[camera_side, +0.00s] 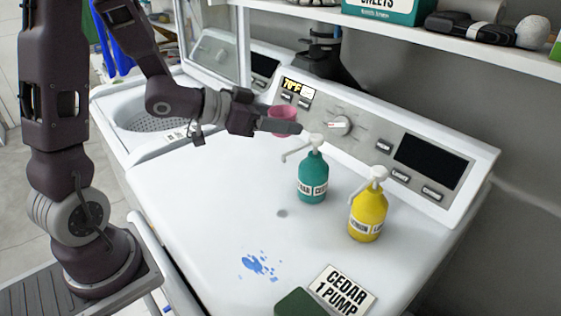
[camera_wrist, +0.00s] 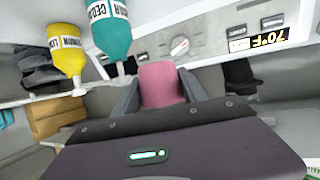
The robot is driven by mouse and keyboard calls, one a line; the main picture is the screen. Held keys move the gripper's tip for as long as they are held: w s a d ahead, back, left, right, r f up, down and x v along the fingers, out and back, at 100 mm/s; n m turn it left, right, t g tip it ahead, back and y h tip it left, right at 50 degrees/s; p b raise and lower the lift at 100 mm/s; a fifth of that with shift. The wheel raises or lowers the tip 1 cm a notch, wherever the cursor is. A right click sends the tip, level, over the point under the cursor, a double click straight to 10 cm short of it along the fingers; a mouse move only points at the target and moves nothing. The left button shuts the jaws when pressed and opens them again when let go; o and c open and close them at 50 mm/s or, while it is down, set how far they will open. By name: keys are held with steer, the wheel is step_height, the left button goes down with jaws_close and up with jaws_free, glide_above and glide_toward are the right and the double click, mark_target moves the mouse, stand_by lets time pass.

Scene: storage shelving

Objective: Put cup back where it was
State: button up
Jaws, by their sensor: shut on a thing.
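A pink cup (camera_side: 282,121) is held in my gripper (camera_side: 290,127), near the control panel at the back of the white machine top. In the wrist view the cup (camera_wrist: 160,84) sits between the two dark fingers of my gripper (camera_wrist: 162,88), which are shut on it. In the side view a finger partly covers the cup.
A yellow pump bottle (camera_side: 367,216) stands further right. Blue spots (camera_side: 257,264), a "CEDAR 1 PUMP" card (camera_side: 343,290) and a dark green item (camera_side: 300,304) lie at the front. A shelf (camera_side: 450,42) overhangs the panel (camera_side: 400,150). The left middle of the top is clear.

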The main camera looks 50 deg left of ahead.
step_height(320, 180, up, 4)
steer(key=shift+f, duration=0.1)
steer(key=w+d+r, duration=0.2)
steer(key=w+d, duration=0.4)
steer(key=d, duration=0.5)
steer(key=m+h, duration=0.1)
glide_above(402, 265)
step_height(402, 265, down, 11)
steer(key=shift+d+f, duration=0.1)
steer(key=shift+f, duration=3.65)
steer(key=shift+f+g, duration=0.3)
steer(key=shift+f, duration=0.4)
steer(key=o, duration=1.5)
steer(key=shift+f, duration=0.1)
